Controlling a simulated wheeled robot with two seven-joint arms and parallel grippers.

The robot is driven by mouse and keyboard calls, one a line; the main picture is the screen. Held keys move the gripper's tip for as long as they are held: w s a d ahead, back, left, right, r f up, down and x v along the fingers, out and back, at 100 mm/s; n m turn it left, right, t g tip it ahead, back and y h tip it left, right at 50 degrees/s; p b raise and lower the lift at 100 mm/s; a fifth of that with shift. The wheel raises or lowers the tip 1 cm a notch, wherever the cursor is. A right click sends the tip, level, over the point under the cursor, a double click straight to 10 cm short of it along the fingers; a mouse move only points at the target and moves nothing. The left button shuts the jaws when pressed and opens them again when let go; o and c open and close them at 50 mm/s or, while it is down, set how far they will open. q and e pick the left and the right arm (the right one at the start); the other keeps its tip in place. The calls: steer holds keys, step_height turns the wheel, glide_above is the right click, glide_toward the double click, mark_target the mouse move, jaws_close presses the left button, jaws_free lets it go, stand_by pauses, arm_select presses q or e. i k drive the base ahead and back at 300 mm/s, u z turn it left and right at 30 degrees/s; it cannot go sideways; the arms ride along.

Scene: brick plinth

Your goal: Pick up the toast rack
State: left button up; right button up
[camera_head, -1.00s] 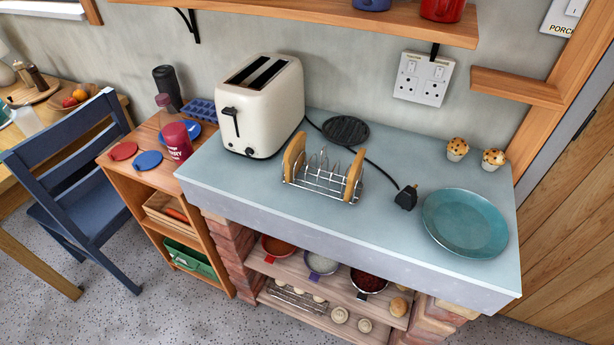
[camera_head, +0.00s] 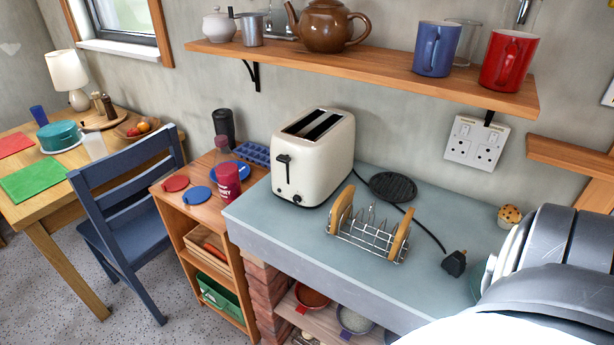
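The toast rack (camera_head: 367,236) is a wire rack on the pale blue-grey top of the brick plinth (camera_head: 290,228), in front of the cream toaster (camera_head: 313,158). Neither gripper's fingers show.
A black plug (camera_head: 454,263) and its cable lie right of the rack. A dark round trivet (camera_head: 393,187) lies behind it. A muffin (camera_head: 509,216) stands at the right, near my arm. A shelf (camera_head: 370,72) with mugs (camera_head: 437,49) and a teapot (camera_head: 325,25) hangs above.

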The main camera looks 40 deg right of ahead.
mark_target(404, 243)
steer(key=u, duration=0.1)
steer(key=i, duration=1.8)
steer(key=z, duration=2.7)
